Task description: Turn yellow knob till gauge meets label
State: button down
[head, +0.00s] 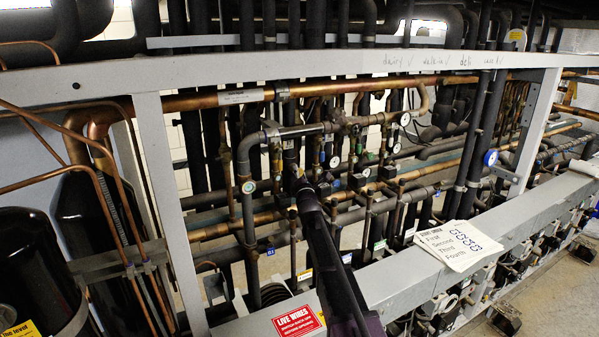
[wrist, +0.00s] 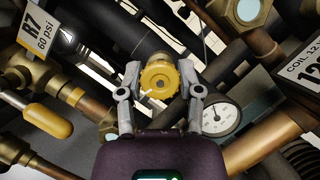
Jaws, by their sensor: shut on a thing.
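The yellow round knob (wrist: 160,80) is in the middle of the wrist view, on a brass valve stem. My gripper (wrist: 161,82) has one finger on each side of its rim and is shut on it. A white dial gauge (wrist: 221,119) is just right of the right finger; its needle is too small to read surely. A white label (wrist: 38,32) reading "R7 60 psi" hangs at the upper left. In the head view my gripper (head: 299,182) reaches in among the pipes; the knob is hidden there.
A yellow-capped fitting (wrist: 48,115) is left of my gripper. Pipes crowd closely around. In the head view, a grey beam (head: 400,240) crosses in front, bearing a paper stack (head: 455,246) and a red "LIVE WIRES" sign (head: 297,321).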

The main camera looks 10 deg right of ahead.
jog(key=shift+m, duration=0.5)
jog(key=shift+c, duration=1.3)
grip_release()
jog(key=shift+n, duration=0.5)
